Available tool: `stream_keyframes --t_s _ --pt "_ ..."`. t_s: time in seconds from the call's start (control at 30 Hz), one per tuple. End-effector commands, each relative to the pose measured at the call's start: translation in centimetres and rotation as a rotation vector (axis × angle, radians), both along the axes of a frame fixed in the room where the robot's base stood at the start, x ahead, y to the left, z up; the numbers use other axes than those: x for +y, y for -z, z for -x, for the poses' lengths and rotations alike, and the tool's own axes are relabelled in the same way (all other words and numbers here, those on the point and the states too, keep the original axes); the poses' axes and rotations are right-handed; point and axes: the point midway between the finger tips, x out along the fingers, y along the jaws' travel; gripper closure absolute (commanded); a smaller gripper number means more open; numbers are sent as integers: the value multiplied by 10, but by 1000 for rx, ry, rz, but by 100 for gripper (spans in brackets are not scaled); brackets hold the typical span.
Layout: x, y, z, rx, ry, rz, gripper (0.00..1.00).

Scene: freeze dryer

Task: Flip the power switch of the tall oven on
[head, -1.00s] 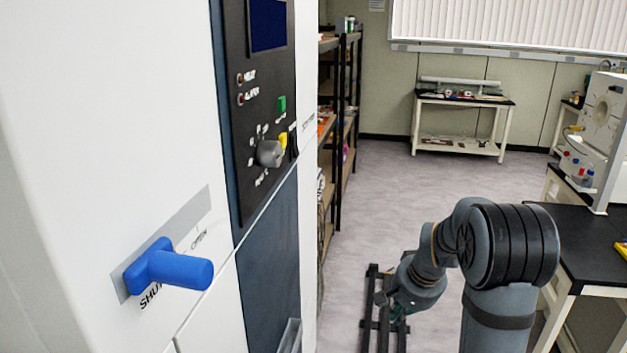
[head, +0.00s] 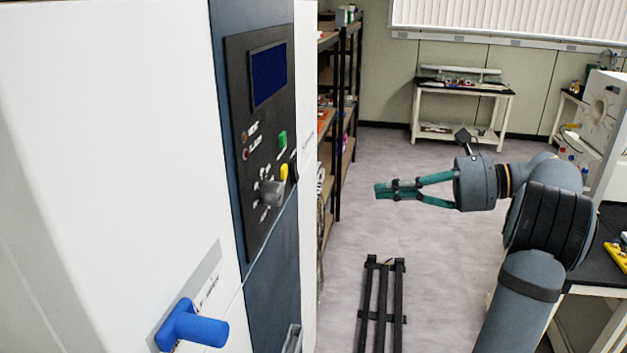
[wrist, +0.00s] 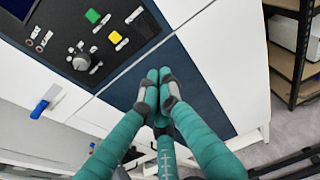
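The tall white oven (head: 130,130) fills the left of the head view, with a dark control panel (head: 238,92) on its blue front strip. The panel carries a blue display, a green button (head: 282,139), a yellow button (head: 284,172) and a grey knob (head: 271,193). A small black switch (head: 293,167) appears beside the yellow button; its position is too small to read. The panel also shows at upper left in the wrist view (wrist: 60,60). My gripper (head: 379,190) points left toward the oven, apart from it. Its teal fingers meet at the tips, with nothing visible between them (wrist: 158,80).
A blue handle (head: 200,329) sticks out at the oven's lower front. Dark shelving (head: 340,110) stands beyond the oven. A black rack-like frame (head: 381,305) lies on the floor. Open floor lies between my gripper and the back table (head: 462,88).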

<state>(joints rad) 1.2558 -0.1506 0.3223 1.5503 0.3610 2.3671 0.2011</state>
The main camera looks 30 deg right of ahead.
Motion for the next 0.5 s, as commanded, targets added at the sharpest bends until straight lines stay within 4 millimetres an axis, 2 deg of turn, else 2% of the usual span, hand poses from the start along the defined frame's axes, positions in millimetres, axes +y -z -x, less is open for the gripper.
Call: stream_keyframes --t_s 0.1,0.2,0.5 --pt "6 -18 2 1 -10 -88 100" --pt "8 -25 3 7 -13 -124 100" --pt "8 -24 2 14 -11 -126 100"
